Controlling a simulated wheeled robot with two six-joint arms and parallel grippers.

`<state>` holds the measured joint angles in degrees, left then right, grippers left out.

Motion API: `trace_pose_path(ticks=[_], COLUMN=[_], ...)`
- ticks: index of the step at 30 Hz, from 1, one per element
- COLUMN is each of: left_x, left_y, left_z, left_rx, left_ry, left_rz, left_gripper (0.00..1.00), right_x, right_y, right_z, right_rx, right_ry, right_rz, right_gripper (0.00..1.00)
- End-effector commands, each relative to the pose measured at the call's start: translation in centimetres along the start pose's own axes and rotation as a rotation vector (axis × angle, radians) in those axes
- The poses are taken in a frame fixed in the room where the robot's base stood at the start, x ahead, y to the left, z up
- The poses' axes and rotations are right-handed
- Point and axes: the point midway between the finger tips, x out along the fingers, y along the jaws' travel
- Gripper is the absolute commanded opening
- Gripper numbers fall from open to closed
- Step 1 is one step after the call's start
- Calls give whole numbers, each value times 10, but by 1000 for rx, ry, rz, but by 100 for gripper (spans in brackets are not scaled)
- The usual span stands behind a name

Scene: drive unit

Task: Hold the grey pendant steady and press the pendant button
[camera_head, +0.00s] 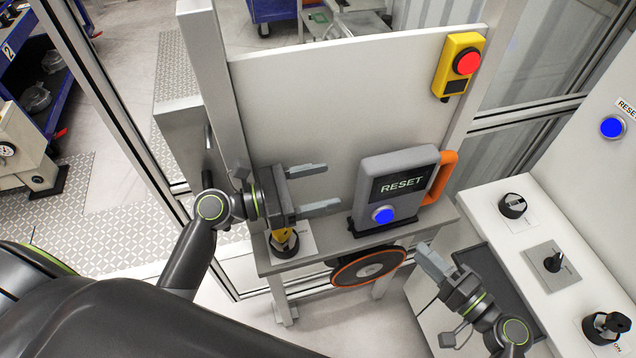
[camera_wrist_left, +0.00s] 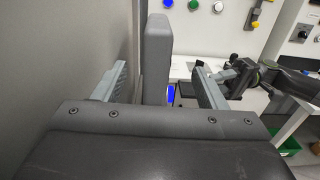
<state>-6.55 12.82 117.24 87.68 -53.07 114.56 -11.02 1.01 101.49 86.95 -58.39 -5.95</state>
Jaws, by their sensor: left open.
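The grey pendant (camera_head: 408,160) stands upright in a dark holder on a small shelf, with a RESET screen, a blue button (camera_head: 383,215) low on its front and an orange handle (camera_head: 440,178) on its right. My left gripper (camera_head: 333,188) is open and empty, just left of the pendant, fingers pointing at it. In the left wrist view the pendant (camera_wrist_left: 155,60) appears edge-on between the two open fingers (camera_wrist_left: 160,85), and part of its blue button shows. My right gripper (camera_head: 430,262) is low and right of the pendant, apart from it; its finger gap is not clear.
A panel stands behind the pendant with a red button on a yellow box (camera_head: 460,66). A knob (camera_head: 284,243) sits on the shelf below my left gripper. An orange-rimmed disc (camera_head: 368,267) hangs under the shelf. A console with knobs (camera_head: 552,262) stands right.

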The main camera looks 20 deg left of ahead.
Motion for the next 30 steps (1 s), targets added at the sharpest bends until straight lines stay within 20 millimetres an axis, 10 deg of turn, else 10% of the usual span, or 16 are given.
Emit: trace_pose_path(ticks=[30], left_x=[120], left_y=[4], left_z=[0], left_rx=[-19], left_ry=[0], left_rz=[14], left_gripper=[65], right_x=[0], right_y=[0], right_z=[0], right_rx=[0], right_ry=[0], right_rz=[0], right_gripper=[36])
